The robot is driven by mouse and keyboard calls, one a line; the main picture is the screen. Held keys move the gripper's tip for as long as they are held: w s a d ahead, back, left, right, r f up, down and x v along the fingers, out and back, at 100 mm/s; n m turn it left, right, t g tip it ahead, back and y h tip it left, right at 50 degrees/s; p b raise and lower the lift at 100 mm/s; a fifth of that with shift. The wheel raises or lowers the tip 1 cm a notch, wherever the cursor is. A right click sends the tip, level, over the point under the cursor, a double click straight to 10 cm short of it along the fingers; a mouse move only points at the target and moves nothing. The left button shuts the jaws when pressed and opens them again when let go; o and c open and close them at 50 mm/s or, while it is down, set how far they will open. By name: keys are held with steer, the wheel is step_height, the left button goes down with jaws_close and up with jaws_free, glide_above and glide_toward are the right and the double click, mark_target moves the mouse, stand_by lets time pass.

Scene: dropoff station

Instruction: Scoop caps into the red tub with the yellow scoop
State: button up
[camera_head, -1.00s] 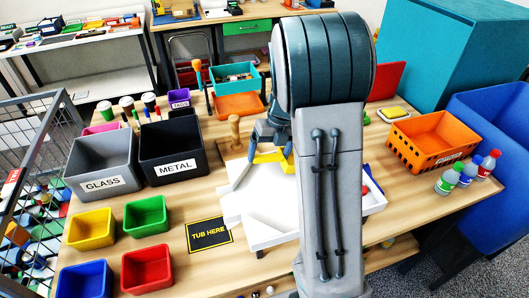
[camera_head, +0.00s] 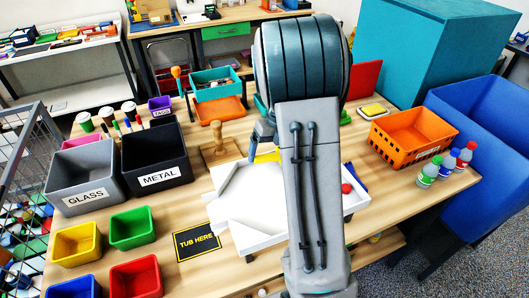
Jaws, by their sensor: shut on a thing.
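The red tub (camera_head: 137,278) stands at the lower left of the table, in front of the green tub. The yellow scoop (camera_head: 266,156) shows only in part, left of my arm and over the far side of the white tray (camera_head: 252,244). My gripper (camera_head: 263,137) is mostly hidden behind my arm and is shut on the scoop. A small red round thing, perhaps a cap (camera_head: 346,188), shows at the right end of the tray. Most of the tray's inside is hidden by my arm.
Yellow (camera_head: 76,244), green (camera_head: 134,229) and blue (camera_head: 75,289) tubs stand near the red one. A black "TUB HERE" mat (camera_head: 197,241) lies empty left of the tray. Glass (camera_head: 84,182) and metal (camera_head: 157,160) bins stand behind. An orange crate (camera_head: 412,139) and bottles are at right.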

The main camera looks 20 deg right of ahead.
steer(key=shift+d+p, duration=0.6)
steer(key=shift+d, duration=3)
steer(key=shift+a+r+h+p, duration=0.15)
steer(key=shift+a+h+p, duration=0.1)
steer(key=shift+h+p, duration=0.45)
steer(key=shift+a+r+h+p, duration=0.1)
steer(key=shift+a+h+p, duration=0.2)
steer(key=shift+h+p, duration=0.7)
steer(key=shift+a+h+p, duration=0.15)
steer(key=shift+h+p, duration=0.25)
steer(key=shift+p, duration=0.1)
steer(key=shift+a+h+p, duration=0.1)
steer(key=shift+h+p, duration=0.2)
steer(key=shift+h, duration=0.1)
